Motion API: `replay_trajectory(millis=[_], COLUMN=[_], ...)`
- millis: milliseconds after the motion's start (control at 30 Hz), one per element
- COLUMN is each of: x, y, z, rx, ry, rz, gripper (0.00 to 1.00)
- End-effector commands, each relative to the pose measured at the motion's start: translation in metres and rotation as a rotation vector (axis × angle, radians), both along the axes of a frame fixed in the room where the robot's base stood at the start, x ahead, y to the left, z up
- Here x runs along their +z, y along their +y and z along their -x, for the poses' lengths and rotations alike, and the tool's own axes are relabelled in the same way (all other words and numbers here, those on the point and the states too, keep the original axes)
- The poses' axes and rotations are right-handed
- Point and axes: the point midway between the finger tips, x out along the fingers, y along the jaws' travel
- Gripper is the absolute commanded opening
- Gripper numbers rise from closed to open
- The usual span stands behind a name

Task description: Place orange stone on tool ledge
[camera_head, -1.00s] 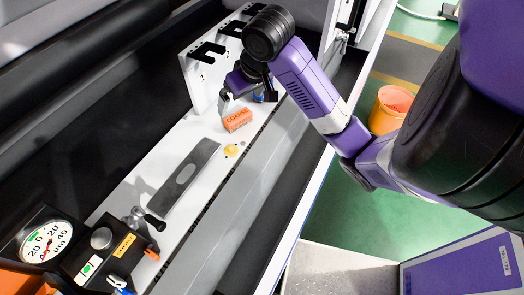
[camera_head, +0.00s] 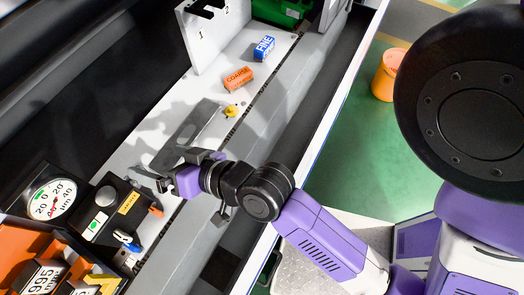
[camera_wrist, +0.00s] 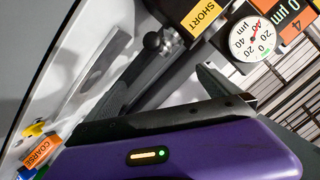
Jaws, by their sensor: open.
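The orange stone (camera_head: 239,78), a small block marked COARSE, lies on the long pale ledge (camera_head: 205,88) below the white slotted panel. It also shows at the lower left of the wrist view (camera_wrist: 38,152). A blue block marked FINE (camera_head: 264,47) lies behind it on the same ledge. My gripper (camera_head: 178,168) is open and empty, well nearer the camera than the stone and apart from it. It hovers over the near part of the ledge, by the dark grey plate (camera_head: 187,135), which it partly hides.
A yellow knob (camera_head: 231,111) stands just in front of the stone. A round dial gauge (camera_head: 52,199) and a dark box with a yellow label (camera_head: 128,203) stand at lower left. The white slotted panel (camera_head: 212,38) rises behind. An orange bin (camera_head: 388,75) stands on the green floor.

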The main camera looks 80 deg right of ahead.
Motion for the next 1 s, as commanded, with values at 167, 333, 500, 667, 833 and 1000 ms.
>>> replay_trajectory(millis=[167,333,500,667,833,1000], x=[-0.023,-0.022,-0.004,0.008,0.012,0.011], y=[0.019,0.014,0.002,-0.004,-0.005,-0.005], z=[0.083,0.157,0.205,0.223,0.226,0.226], rx=[0.030,0.114,0.222,0.286,0.297,0.295], ry=[0.034,0.038,0.005,-0.025,-0.034,-0.033], rz=[0.136,0.332,0.509,0.594,0.610,0.608], gripper=[1.00,1.00,1.00,1.00,1.00,1.00])
